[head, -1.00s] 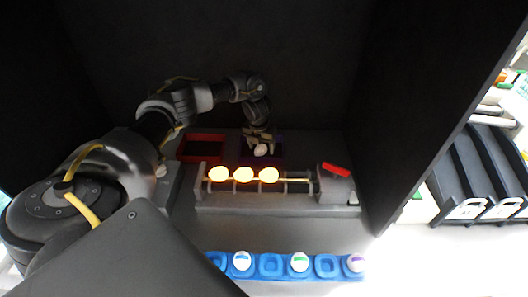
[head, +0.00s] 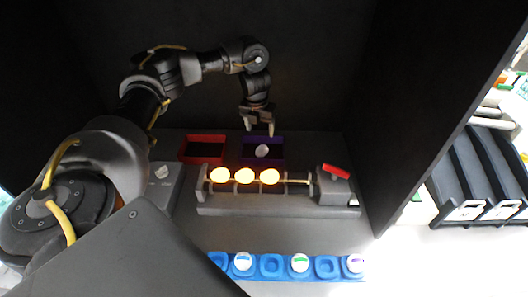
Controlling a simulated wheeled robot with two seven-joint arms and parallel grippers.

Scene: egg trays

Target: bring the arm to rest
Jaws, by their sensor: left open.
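My left gripper (head: 260,127) is open and empty. It hangs with its fingers pointing down, above and a little behind the purple tray (head: 282,149). A white egg (head: 262,151) lies in that tray, apart from the fingers. My left arm reaches in from the left side and bends over at the back. My right gripper does not show.
A red tray (head: 186,150) stands left of the purple one. In front is a grey candling stand (head: 230,207) with three glowing eggs (head: 245,176) and a red switch (head: 336,171). A blue egg tray (head: 271,267) lies nearest. Dark walls enclose the sides and back.

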